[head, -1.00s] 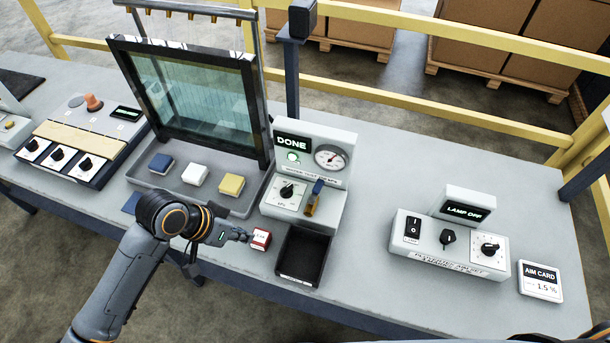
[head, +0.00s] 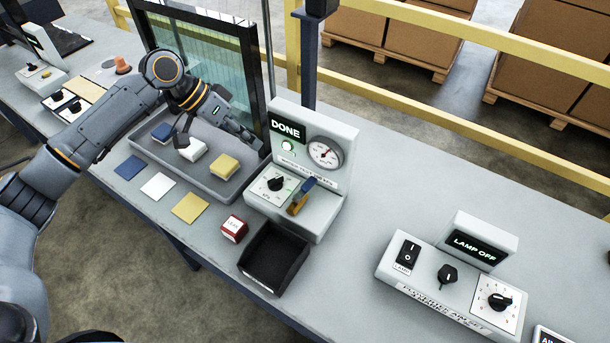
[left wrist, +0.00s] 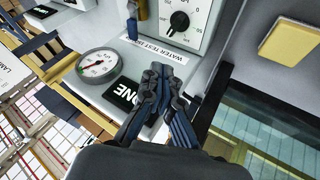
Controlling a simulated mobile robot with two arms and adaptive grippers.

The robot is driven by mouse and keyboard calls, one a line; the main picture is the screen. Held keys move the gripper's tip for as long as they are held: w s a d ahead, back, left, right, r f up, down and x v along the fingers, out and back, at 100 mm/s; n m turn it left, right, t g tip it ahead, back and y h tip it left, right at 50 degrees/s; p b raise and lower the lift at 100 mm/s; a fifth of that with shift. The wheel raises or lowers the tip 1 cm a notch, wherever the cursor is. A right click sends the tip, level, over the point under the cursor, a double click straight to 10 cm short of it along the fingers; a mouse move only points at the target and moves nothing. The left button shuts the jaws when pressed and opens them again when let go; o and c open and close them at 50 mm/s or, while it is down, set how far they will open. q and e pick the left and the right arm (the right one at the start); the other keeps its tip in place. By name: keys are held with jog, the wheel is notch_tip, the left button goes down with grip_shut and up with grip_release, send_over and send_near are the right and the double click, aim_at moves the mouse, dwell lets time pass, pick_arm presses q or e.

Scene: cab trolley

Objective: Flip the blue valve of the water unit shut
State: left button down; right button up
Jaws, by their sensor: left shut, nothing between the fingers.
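The water unit (head: 318,222) is a pale box with a lit DONE panel, a round gauge and a black dial. Its valve (head: 297,206) has a brass body and a blue handle (head: 308,184), which points up and away from the front of the unit. In the left wrist view the valve (left wrist: 141,10) is cut off by the top edge. My left gripper (head: 258,143) is shut and empty, just left of the unit's upright panel and apart from the valve. Its fingers (left wrist: 163,80) cover part of the DONE panel in the left wrist view. My right gripper is not in view.
A grey tray (head: 216,196) with blue, white and yellow blocks lies under my left arm, before a glass-fronted frame. A red-and-white block (head: 233,228) and a black bin (head: 273,258) stand in front of the unit. A lamp unit (head: 446,297) is at right.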

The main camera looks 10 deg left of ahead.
aim_at(305, 189)
pick_arm(q)
jog(key=p+x, duration=0.2)
jog(key=x, duration=0.8)
jog(key=shift+d, duration=0.2)
jog(key=shift+s+d+r+p, duration=0.1)
jog(key=shift+s+d+p, duration=0.25)
jog(key=shift+d, duration=0.2)
jog(key=shift+s+d+r+p, duration=0.1)
jog(key=shift+s+d+p, duration=0.2)
jog(key=shift+d, duration=0.25)
jog(key=shift+s+d+f, duration=0.2)
jog(key=shift+s+d, duration=0.15)
jog(key=shift+d, duration=0.25)
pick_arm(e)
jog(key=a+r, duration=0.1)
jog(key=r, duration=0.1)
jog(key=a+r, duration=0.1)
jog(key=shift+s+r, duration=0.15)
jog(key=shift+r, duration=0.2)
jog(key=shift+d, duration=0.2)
pick_arm(q)
jog(key=shift+d+p, duration=0.1)
jog(key=shift+p, duration=0.25)
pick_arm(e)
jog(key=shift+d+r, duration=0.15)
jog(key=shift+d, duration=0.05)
pick_arm(q)
jog(key=shift+w, duration=0.1)
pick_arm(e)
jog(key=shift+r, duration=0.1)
